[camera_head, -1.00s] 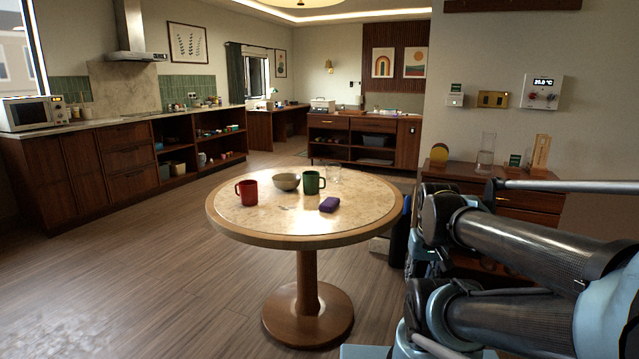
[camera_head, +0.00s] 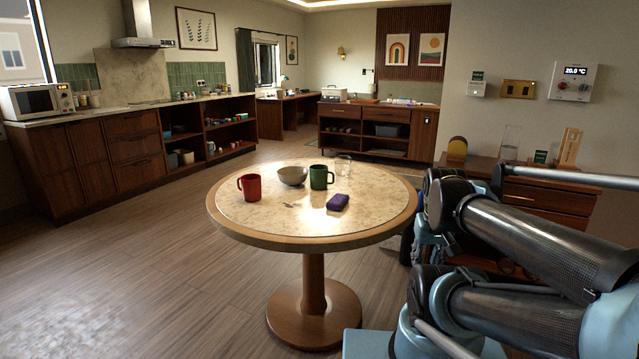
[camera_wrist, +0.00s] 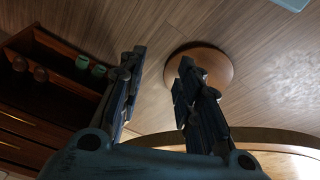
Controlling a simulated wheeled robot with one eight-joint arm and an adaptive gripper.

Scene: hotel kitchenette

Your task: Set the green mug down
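The green mug (camera_head: 321,177) stands upright on the round table (camera_head: 270,226), right of a grey-beige bowl (camera_head: 292,176). A red mug (camera_head: 250,187) stands left of the bowl, and a purple block (camera_head: 338,202) lies in front of the green mug. A clear glass (camera_head: 344,165) is behind it to the right. My gripper (camera_wrist: 163,60) is open and empty in the wrist view, with floor and the table's base showing between and beyond its fingers. The green mug on the table does not show in the wrist view. My arm is right of the table in the head view.
A wooden sideboard (camera_head: 540,196) with a vase and small items stands behind my arm. In the wrist view, a shelf unit at left holds small green and brown items. A long counter (camera_head: 90,115) lines the left wall. Floor left of the table is clear.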

